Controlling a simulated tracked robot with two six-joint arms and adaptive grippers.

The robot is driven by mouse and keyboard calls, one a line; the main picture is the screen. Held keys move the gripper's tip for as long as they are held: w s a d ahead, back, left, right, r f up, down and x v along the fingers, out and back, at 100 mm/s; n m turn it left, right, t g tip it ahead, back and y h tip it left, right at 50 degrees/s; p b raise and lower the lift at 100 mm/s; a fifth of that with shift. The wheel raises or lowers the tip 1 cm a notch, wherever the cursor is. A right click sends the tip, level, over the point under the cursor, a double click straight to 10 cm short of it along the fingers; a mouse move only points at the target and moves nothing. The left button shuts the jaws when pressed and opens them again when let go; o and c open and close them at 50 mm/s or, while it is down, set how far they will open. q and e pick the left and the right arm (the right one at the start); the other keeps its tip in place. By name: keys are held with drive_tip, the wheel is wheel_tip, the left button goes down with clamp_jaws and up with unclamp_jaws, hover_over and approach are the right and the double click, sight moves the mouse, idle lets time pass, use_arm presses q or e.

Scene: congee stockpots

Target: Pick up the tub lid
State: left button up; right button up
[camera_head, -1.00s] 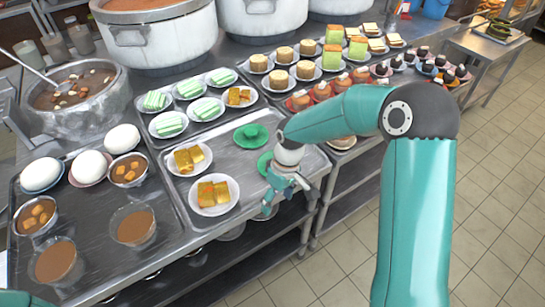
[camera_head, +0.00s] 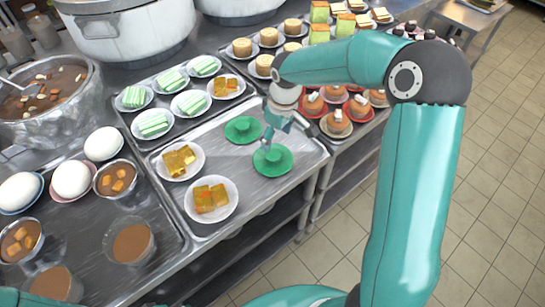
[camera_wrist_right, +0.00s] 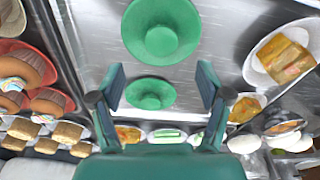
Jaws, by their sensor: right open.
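Two green round lids with a raised middle lie on the metal tray (camera_head: 225,165). I cannot tell which one is the tub lid. The front green lid (camera_head: 272,163) shows large at the top of the right wrist view (camera_wrist_right: 160,32). The back green lid (camera_head: 242,129) shows smaller there (camera_wrist_right: 150,93). My right gripper (camera_head: 272,141) hovers just behind the front lid and right of the back one. In the right wrist view its fingers (camera_wrist_right: 161,82) are spread with nothing between them. My left gripper is out of view.
Plates of yellow cake (camera_head: 211,198) sit left of the lids on the same tray. Brown cakes (camera_head: 336,122) stand close on the right. Plates of green-striped cakes (camera_head: 151,124) are behind left. Large pots (camera_head: 125,30) stand at the back.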

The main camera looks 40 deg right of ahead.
sight(273, 154)
wheel_tip(273, 154, down, 3)
drive_tip(key=shift+w+r, duration=0.1)
drive_tip(key=shift+r, duration=0.1)
drive_tip(key=shift+w+a+f+p, duration=0.2)
drive_tip(key=shift+f+p, duration=0.2)
drive_tip(key=shift+f, duration=0.9)
drive_tip(key=shift+w+a+f+p, duration=0.15)
drive_tip(key=shift+f+p, duration=0.2)
drive_tip(key=shift+f, duration=0.95)
drive_tip(key=shift+d, duration=0.1)
drive_tip(key=c, duration=0.9)
